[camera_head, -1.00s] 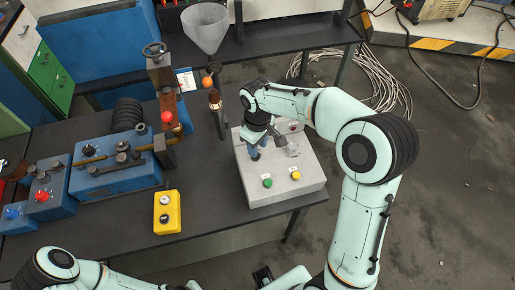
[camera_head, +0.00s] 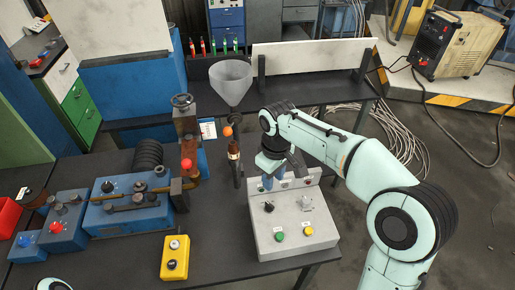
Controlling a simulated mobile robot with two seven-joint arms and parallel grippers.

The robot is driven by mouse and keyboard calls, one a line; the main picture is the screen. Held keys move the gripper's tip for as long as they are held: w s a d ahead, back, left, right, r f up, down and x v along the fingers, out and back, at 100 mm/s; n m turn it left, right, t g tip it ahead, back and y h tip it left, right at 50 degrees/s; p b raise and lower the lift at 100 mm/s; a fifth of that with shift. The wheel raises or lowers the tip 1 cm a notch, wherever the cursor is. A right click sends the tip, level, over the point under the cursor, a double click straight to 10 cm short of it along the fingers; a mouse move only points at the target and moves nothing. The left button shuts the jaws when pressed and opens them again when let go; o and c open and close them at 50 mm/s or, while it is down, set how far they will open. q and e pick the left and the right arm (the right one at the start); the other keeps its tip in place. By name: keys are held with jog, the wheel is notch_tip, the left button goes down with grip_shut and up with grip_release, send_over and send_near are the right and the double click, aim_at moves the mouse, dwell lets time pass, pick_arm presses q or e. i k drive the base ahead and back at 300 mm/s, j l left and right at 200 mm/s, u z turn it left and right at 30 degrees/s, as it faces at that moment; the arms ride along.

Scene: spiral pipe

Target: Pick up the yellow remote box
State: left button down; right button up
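The yellow remote box (camera_head: 175,259) lies on the dark table near its front edge, with a light button and a dark button on its top face. My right gripper (camera_head: 268,184) is above the back part of the grey control box, to the right of the yellow box and well apart from it. Its fingers are small and partly hidden by the wrist, so their opening is unclear. Only a small piece of my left arm shows at the bottom left edge; my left gripper is out of view.
A blue machine (camera_head: 130,212) with levers stands behind and left. A grey funnel (camera_head: 231,80) stands above a post at the back. Bare table lies between the yellow and grey boxes.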

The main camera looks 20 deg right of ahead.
aim_at(181, 253)
jog(key=k, duration=1)
